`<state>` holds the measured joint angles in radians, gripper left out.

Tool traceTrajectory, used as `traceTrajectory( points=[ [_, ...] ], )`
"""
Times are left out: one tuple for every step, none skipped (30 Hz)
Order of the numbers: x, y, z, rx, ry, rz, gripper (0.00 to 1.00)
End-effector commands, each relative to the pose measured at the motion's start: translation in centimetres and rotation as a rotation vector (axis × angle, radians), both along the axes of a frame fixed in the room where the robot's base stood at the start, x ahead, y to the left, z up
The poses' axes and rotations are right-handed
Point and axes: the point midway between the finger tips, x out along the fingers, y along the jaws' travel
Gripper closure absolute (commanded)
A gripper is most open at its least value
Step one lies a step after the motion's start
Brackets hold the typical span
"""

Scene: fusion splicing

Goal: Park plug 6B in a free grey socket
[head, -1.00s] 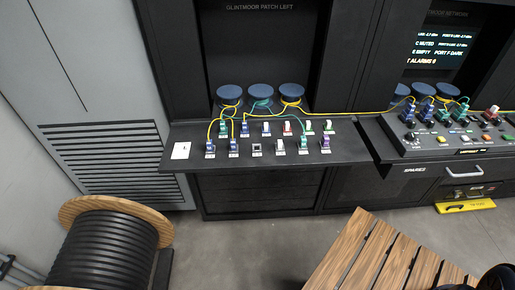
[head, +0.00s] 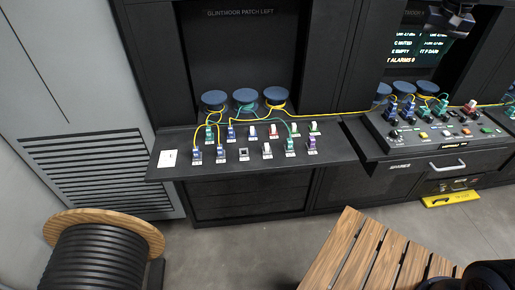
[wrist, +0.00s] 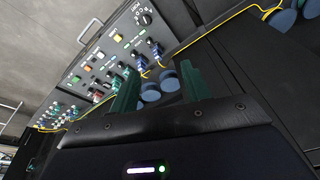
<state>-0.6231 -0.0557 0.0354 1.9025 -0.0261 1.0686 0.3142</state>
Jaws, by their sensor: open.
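The shelf panel (head: 228,172) in the head view carries two rows of small sockets and plugs. A square grey socket (head: 244,154) in the front row looks empty. Blue plugs (head: 221,153) and a green plug (head: 209,134) stand at the left; a green plug (head: 291,146) and a purple plug (head: 312,145) stand at the right. The labels are too small to read, so I cannot tell which plug is 6B. My gripper (head: 452,20) is at the top right, above the right console. In the wrist view its teal fingers (wrist: 160,88) are apart with no plug between them.
The right console (head: 440,135) holds blue, green and red plugs and buttons. Yellow cable (head: 335,115) runs from the blue spools (head: 245,97) to the console. A slatted wooden table (head: 370,255) and a cable drum (head: 98,255) stand in front, with bare floor between.

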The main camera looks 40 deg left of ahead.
Motion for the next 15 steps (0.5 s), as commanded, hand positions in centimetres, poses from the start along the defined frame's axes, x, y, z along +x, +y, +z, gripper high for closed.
traceTrajectory(
  points=[
    [0.1, 2.0, -0.3, -0.004, 0.007, 0.018, 0.53],
    [0.2, 3.1, -0.5, -0.005, 0.012, 0.025, 0.53],
    [0.3, 4.6, -0.7, -0.007, 0.017, 0.037, 0.53],
    [0.3, 5.6, -0.9, -0.008, 0.021, 0.043, 0.53],
    [0.3, 6.8, -1.0, -0.009, 0.024, 0.050, 0.53],
    [0.2, 8.2, -1.3, -0.011, 0.029, 0.061, 0.53],
    [0.2, 9.4, -1.5, -0.012, 0.033, 0.069, 0.53],
    [0.0, 10.5, -1.7, -0.014, 0.036, 0.076, 0.53],
    [-0.1, 12.1, -2.0, -0.016, 0.040, 0.086, 0.53],
    [-0.3, 13.2, -2.3, -0.018, 0.043, 0.094, 0.53],
    [-0.4, 14.3, -2.5, -0.020, 0.048, 0.102, 0.53],
    [-0.7, 15.8, -2.9, -0.022, 0.053, 0.112, 0.53],
    [-0.9, 17.0, -3.2, -0.024, 0.056, 0.119, 0.53],
    [-1.2, 18.1, -3.5, -0.026, 0.059, 0.127, 0.53],
    [-1.6, 19.6, -3.9, -0.029, 0.064, 0.137, 0.53]
  ],
)
